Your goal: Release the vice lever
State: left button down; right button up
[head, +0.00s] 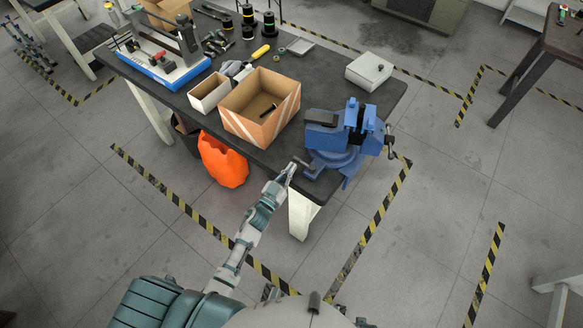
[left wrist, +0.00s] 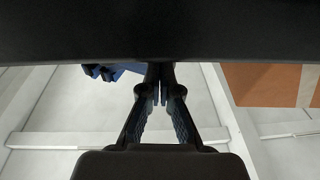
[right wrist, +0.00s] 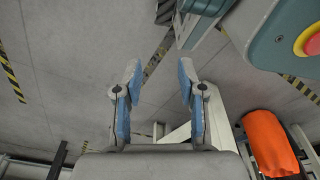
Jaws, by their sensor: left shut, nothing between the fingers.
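A blue bench vice (head: 345,148) stands at the near right corner of the dark workbench. A short grey lever (head: 304,163) shows at the left of its base. My left gripper (head: 291,168) is shut at the bench's front edge, close beside this lever; I cannot tell whether they touch. In the left wrist view the left gripper's fingertips (left wrist: 160,88) are together with nothing between them, and a blue part of the vice (left wrist: 115,72) shows behind. The lever cannot be made out there. My right gripper (right wrist: 160,75) is open and empty in the right wrist view, over the floor.
An open cardboard box (head: 262,107) stands left of the vice, with a white box (head: 209,92) beside it. A grey box (head: 369,71) lies behind the vice. An orange bag (head: 222,160) is below the bench edge.

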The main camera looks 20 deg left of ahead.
pick_arm(q)
jog(key=shift+w+d, duration=0.1)
jog(key=shift+w, duration=0.3)
pick_arm(e)
jog(key=shift+w, duration=0.1)
jog(key=shift+r, duration=0.1)
pick_arm(q)
jog(key=shift+w+r, duration=0.1)
jog(key=shift+w+r+m+g+h+p, duration=0.25)
jog(key=shift+w+m+h+p, duration=0.2)
jog(key=shift+h, duration=0.35)
pick_arm(e)
jog(key=shift+s+f, duration=0.3)
jog(key=shift+s, duration=0.25)
jog(key=shift+s+f, duration=0.3)
jog(key=shift+s, duration=0.2)
pick_arm(q)
jog(key=shift+w, duration=0.1)
pick_arm(e)
jog(key=shift+d, duration=0.1)
